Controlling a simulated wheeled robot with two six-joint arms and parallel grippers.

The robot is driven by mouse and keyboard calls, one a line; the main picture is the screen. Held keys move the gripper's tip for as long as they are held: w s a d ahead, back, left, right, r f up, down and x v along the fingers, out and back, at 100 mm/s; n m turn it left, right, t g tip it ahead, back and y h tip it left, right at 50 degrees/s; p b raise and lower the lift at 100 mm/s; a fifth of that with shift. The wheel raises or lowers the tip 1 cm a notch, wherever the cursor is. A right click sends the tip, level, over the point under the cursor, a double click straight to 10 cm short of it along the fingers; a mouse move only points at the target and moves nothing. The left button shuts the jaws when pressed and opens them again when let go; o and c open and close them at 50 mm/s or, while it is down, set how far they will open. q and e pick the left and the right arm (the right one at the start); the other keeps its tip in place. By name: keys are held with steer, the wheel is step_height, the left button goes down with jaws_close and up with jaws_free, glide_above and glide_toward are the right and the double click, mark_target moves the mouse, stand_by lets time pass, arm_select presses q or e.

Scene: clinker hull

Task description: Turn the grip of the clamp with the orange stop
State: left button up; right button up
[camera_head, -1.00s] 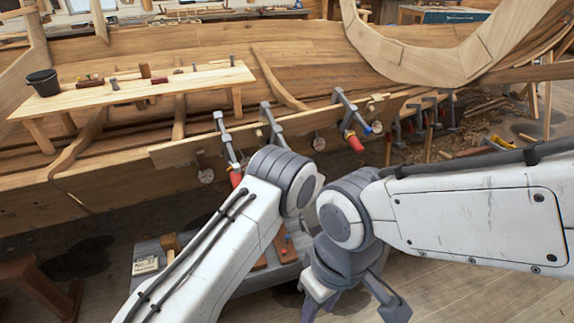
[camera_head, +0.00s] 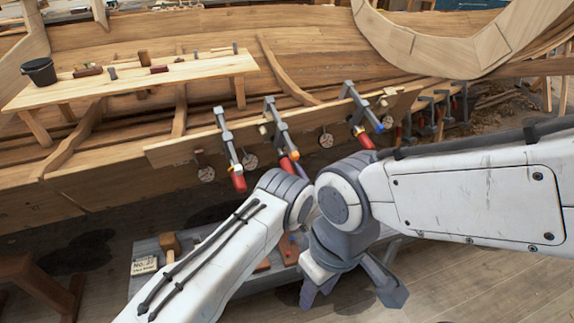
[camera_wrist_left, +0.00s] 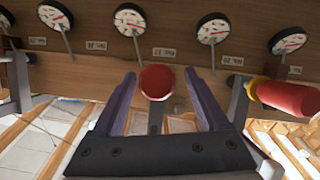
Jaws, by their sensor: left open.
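The clamp with the orange stop (camera_head: 279,128) is the middle of three clamps on the plank in the head view. Its orange stop (camera_head: 295,155) sits beside its red grip (camera_head: 286,164), partly hidden by my left arm. In the left wrist view a round red grip end (camera_wrist_left: 157,82) faces the camera, apparently that clamp's; the stop is not visible there. My left gripper (camera_wrist_left: 160,74) is open, one finger on each side of this grip end, with gaps showing. Its fingers are hidden in the head view. My right gripper (camera_head: 350,290) is open and empty, low in front.
A clamp with a red grip (camera_head: 238,183) stands left; another, with a blue stop (camera_head: 379,128), stands right. The right neighbour's red grip (camera_wrist_left: 290,97) is close to my left gripper. Several dial gauges (camera_wrist_left: 213,28) line the plank. A grey bench (camera_head: 145,250) lies below.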

arm_select(q)
steer(key=shift+w+a, duration=0.2)
steer(key=shift+w, duration=0.25)
arm_select(e)
steer(key=shift+w+a, duration=0.1)
steer(key=shift+w, duration=0.15)
arm_select(q)
steer(key=shift+d, duration=0.15)
jaws_close()
steer(key=shift+f+b, duration=0.1)
steer(key=shift+b, duration=0.5)
steer(key=m+g+y+b, duration=0.1)
steer(key=m+y+b, duration=0.1)
steer(key=b, duration=0.3)
steer(key=m+g+y+b, duration=0.1)
steer(key=m+y+b, duration=0.2)
steer(key=b, duration=0.3)
steer(key=m+y+b, duration=0.2)
steer(key=b, duration=0.4)
steer(key=shift+f+m+g+y, duration=0.25)
steer(key=shift+m+g+y, duration=0.05)
steer(key=shift+m+g, duration=0.1)
steer(key=shift+r+m+y+b, duration=0.2)
steer(key=shift+m+y+b, duration=0.3)
steer(key=shift+m+b, duration=0.5)
arm_select(e)
step_height(320, 180, down, 20)
steer(key=shift+f, duration=0.2)
arm_select(q)
steer(key=shift+r, duration=0.1)
